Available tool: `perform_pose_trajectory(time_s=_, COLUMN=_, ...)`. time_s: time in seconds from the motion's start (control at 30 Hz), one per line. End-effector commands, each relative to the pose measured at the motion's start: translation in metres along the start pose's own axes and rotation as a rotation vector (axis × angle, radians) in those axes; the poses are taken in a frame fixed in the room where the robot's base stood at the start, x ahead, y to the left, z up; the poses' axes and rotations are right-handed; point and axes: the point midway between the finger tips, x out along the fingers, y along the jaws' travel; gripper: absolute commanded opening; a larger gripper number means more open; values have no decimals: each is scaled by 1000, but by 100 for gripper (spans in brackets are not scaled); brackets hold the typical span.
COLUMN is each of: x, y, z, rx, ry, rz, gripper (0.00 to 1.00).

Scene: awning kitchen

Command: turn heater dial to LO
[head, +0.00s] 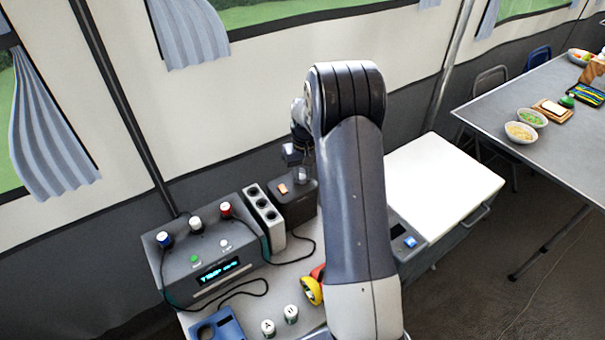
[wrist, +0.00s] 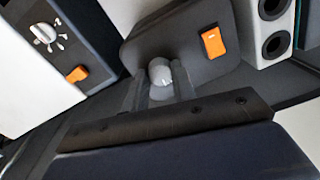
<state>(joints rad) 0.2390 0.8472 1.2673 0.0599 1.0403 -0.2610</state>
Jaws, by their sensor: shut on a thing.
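A dark box (head: 293,205) with an orange switch stands on the counter. In the wrist view, the same kind of dark box (wrist: 205,62) with an orange switch (wrist: 213,41) carries a small rounded pale dial (wrist: 160,72). In the head view, my gripper (head: 303,173) is at the top of the box, partly hidden by my arm. The dial's pointer and any LO mark are not readable.
Another dark unit in the wrist view has a marked white dial (wrist: 45,32) and orange switch (wrist: 77,74). A grey control unit (head: 205,255) with cables is left. A white-topped cabinet (head: 440,180) is right.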

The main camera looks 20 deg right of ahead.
Motion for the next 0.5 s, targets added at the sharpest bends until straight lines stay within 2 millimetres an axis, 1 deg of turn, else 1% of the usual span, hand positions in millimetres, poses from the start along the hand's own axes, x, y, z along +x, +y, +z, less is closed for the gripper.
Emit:
perform_pose_trajectory(time_s=0.4, x=-1, y=0, z=0, rx=-5, ry=1, rz=0, gripper=2)
perform_pose_trajectory(time_s=0.43, x=-1, y=0, z=0, rx=-5, ry=1, rz=0, gripper=28)
perform_pose_trajectory(time_s=0.5, x=-1, y=0, z=0, rx=-5, ry=1, rz=0, gripper=33)
